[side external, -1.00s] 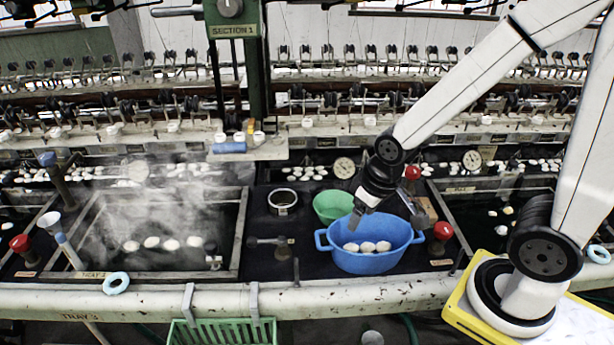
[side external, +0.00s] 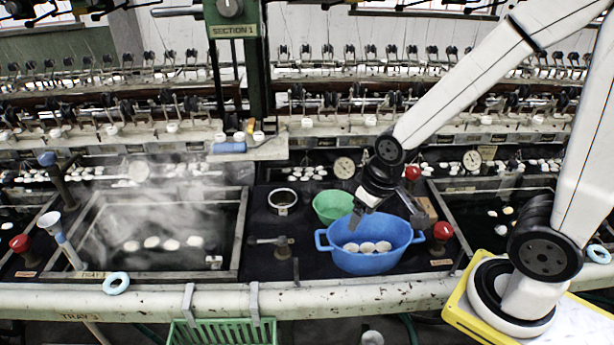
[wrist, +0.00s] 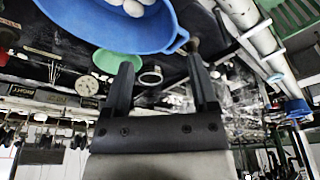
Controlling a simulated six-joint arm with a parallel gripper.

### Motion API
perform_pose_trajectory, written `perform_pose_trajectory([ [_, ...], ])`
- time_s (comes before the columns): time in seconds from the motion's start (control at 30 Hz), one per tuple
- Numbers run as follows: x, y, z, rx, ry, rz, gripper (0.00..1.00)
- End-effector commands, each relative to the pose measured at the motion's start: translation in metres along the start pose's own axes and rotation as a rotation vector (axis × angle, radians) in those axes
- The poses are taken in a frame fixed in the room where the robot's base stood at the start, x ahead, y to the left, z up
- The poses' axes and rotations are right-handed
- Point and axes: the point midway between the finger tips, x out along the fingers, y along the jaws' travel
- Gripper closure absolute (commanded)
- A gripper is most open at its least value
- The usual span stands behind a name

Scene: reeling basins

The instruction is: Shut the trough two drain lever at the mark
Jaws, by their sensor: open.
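My gripper (side external: 388,212) is open and empty above the blue tub, with its two fingers spread. In the wrist view my gripper (wrist: 162,75) also shows nothing between its fingers. A metal lever with a crossbar handle (side external: 268,240) stands on the dark deck left of the blue tub, well apart from my gripper. I cannot tell for sure that it is the trough two drain lever, and no mark on it is readable. Red-topped knobs stand right of the tub (side external: 442,231) and behind it (side external: 412,173).
The blue tub (side external: 365,256) holds several white cocoons. A green bowl (side external: 332,206) and a metal cup (side external: 282,201) stand behind. A steaming basin (side external: 238,235) lies left. A pale rail (side external: 380,291) runs along the front. Dark deck is clear around the lever.

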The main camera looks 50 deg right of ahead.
Motion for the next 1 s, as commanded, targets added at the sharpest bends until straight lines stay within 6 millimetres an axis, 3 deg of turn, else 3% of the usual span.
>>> perform_pose_trajectory([
  [0.27,0.004,-0.004,-0.018,-0.011,-0.018,-0.009,0.25],
  [0.67,0.030,-0.030,-0.098,-0.072,-0.108,-0.064,0.25],
  [1.0,0.068,-0.064,-0.161,-0.140,-0.190,-0.140,0.25],
])
